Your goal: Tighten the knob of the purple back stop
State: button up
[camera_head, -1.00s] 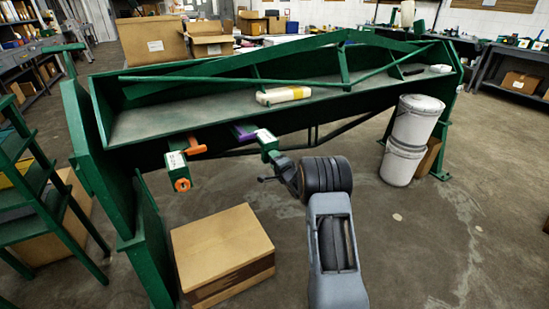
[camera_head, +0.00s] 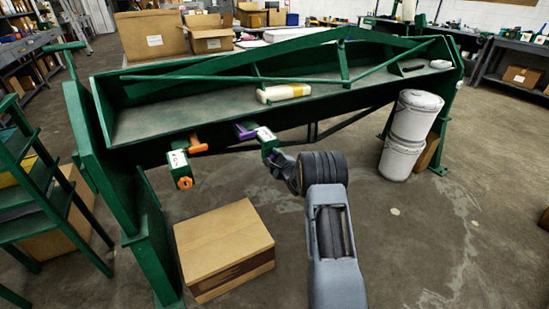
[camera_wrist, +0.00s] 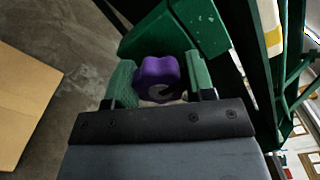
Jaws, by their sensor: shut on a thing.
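The purple back stop has a purple block (camera_head: 245,131) at the machine's front edge and a green arm with a white label (camera_head: 265,134) reaching toward me. Its lobed purple knob (camera_wrist: 159,79) shows large in the wrist view, at the end of the green arm. My gripper (camera_wrist: 160,84) has one finger on each side of the knob and is shut on it. In the head view my gripper (camera_head: 275,160) meets the near end of this stop and mostly hides the knob.
An orange back stop (camera_head: 185,170) with an orange knob is to the left. The long green folding machine (camera_head: 210,110) spans the view and bears a cream block (camera_head: 283,93). A cardboard box (camera_head: 222,240) stands below left; white buckets (camera_head: 403,155) stand at right. Open floor lies at front right.

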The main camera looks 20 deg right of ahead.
dwell(0.5)
jog(key=o, duration=0.9)
jog(key=shift+s, duration=0.1)
jog(key=s, duration=0.4)
jog(key=s+d, duration=0.1)
jog(key=s, duration=0.8)
jog(key=shift+s+d+p, duration=0.3)
jog(key=shift+p, duration=0.1)
